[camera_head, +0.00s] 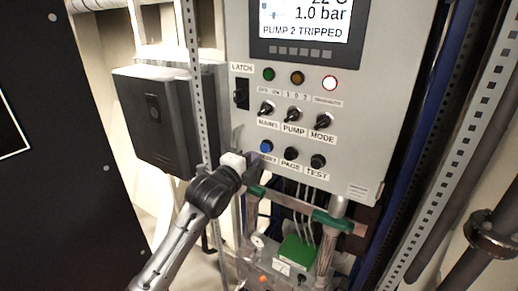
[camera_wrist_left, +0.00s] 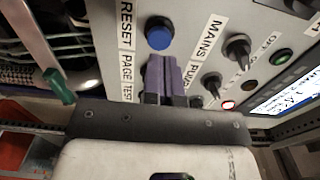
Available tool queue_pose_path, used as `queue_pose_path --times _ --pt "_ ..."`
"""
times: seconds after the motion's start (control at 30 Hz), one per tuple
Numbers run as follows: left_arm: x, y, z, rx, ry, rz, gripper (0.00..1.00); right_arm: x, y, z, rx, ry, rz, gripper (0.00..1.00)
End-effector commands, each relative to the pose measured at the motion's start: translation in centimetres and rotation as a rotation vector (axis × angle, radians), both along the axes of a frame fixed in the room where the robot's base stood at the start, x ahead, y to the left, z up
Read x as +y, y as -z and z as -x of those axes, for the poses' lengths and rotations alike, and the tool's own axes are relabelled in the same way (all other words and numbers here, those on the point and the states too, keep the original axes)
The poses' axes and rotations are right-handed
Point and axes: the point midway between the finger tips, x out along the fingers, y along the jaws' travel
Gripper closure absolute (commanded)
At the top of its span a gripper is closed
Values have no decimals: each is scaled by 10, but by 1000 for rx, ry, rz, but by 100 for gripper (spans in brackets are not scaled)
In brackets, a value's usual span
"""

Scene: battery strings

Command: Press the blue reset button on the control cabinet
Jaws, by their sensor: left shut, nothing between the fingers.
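The blue reset button (camera_head: 266,146) is at the lower left of the grey control cabinet (camera_head: 350,150), above a label partly hidden by my gripper. It also shows in the left wrist view (camera_wrist_left: 159,37), beside the RESET label (camera_wrist_left: 126,27). My left gripper (camera_head: 254,158) is shut and empty, just below and left of the button in the head view. In the wrist view its purple fingers (camera_wrist_left: 164,68) end right at the button's edge. I cannot tell whether they touch it. My right gripper is not in view.
Black PAGE (camera_head: 291,153) and TEST (camera_head: 318,161) buttons sit right of the blue one. Three rotary knobs, including PUMP (camera_head: 294,114), are above. The screen (camera_head: 305,20) reads PUMP 2 TRIPPED; a red lamp (camera_head: 330,83) is lit. A green-ended bar (camera_head: 300,208) crosses below.

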Motion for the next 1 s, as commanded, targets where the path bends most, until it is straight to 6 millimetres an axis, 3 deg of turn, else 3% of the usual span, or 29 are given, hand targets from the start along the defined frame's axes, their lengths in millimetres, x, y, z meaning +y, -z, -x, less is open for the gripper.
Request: queue_pose_path --times 0.33,1.0 --pt "-16 -1 -27 2 0 1 100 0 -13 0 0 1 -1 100" --pt "-14 0 -34 -1 -9 -1 100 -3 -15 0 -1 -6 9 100"
